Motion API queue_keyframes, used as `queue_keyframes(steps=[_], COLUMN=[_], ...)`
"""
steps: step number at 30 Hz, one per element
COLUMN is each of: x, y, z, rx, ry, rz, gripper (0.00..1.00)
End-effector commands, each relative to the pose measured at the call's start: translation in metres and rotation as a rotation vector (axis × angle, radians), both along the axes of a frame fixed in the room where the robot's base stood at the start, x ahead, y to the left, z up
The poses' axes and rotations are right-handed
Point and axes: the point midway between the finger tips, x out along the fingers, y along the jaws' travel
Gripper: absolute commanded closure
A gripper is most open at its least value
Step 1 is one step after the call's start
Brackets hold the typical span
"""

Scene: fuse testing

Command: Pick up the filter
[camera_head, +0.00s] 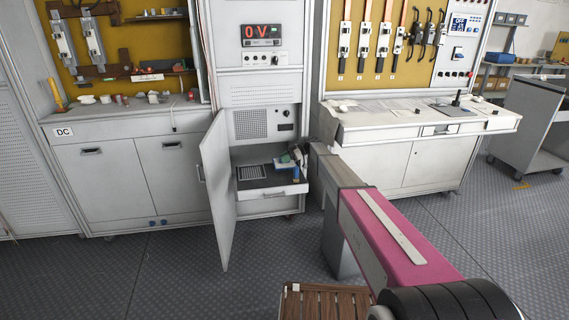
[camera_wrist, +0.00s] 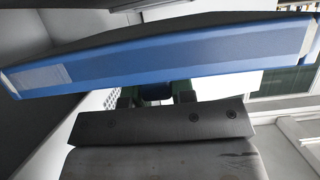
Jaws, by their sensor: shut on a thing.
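In the wrist view a long blue piece with a dark upper face and a pale patch at its left end, which I take to be the filter (camera_wrist: 170,62), spans the picture in front of my gripper. My gripper (camera_wrist: 156,94) is shut on it; dark green finger parts show just below its blue edge. In the head view my gripper (camera_head: 297,157) is at the open cabinet, above the pulled-out drawer. A small blue part of the filter (camera_head: 295,171) shows below it. My arm and gripper hide much of the grip.
The drawer (camera_head: 258,193) holds a pale slotted piece (camera_head: 251,173) at its left. The cabinet door (camera_head: 219,190) stands open to the left of the drawer. A worktop (camera_head: 425,118) is at right. A slatted wooden stool (camera_head: 325,303) stands in front. Open floor lies between.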

Motion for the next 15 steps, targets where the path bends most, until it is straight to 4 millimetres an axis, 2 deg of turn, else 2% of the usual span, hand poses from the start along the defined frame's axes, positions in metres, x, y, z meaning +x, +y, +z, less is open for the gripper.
queue_keyframes(steps=[2,9,15], x=[-0.001,-0.033,-0.053], y=[0.000,0.043,0.074], z=[0.015,0.045,0.067], rx=[0.000,0.000,0.000], ry=[-0.001,-0.001,-0.001], rz=[0.000,0.002,0.000], gripper=[1.00,1.00,1.00])
